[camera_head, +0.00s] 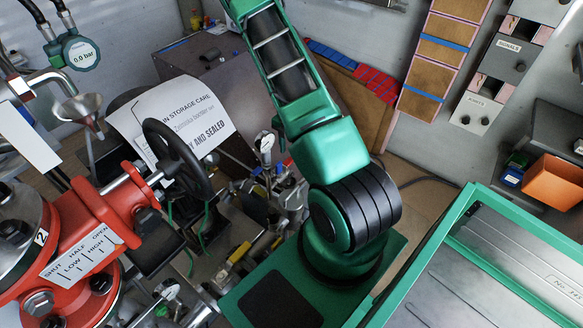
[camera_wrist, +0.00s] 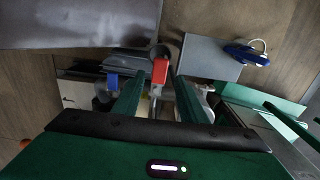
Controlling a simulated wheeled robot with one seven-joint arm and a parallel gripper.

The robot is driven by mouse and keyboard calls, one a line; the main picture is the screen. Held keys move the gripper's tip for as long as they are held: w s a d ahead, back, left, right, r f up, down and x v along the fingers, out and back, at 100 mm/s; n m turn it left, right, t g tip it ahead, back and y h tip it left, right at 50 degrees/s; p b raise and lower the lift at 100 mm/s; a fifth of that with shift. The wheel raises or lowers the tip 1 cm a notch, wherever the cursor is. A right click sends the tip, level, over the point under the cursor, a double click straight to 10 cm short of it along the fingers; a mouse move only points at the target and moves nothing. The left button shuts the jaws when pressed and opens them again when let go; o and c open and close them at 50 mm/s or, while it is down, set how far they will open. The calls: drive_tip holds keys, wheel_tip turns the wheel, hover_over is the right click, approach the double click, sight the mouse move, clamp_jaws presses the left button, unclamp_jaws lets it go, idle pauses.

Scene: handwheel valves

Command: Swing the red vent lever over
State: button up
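In the wrist view my gripper (camera_wrist: 160,85) has its two green fingers apart. A red lever end (camera_wrist: 160,70) shows between them, with a gap visible on either side. Below the red end is a grey metal part, partly hidden by the fingers and the gripper's body. I cannot tell how far the red end lies beyond the fingertips. In the head view my arm rises out of the top edge, so the gripper is out of that picture. I cannot pick out the red lever there.
In the head view a red valve body (camera_head: 72,235) with a black handwheel (camera_head: 178,160) stands at the left. A paper sign (camera_head: 185,120) and a cluster of pipes and gauges (camera_head: 285,190) lie behind it. The wrist view shows a grey box (camera_wrist: 208,58) close by.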

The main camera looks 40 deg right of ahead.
sight(289, 161)
drive_tip(key=shift+f, duration=2.5)
drive_tip(key=shift+c, duration=0.3)
drive_tip(key=c, duration=0.8)
drive_tip(key=shift+o, duration=0.2)
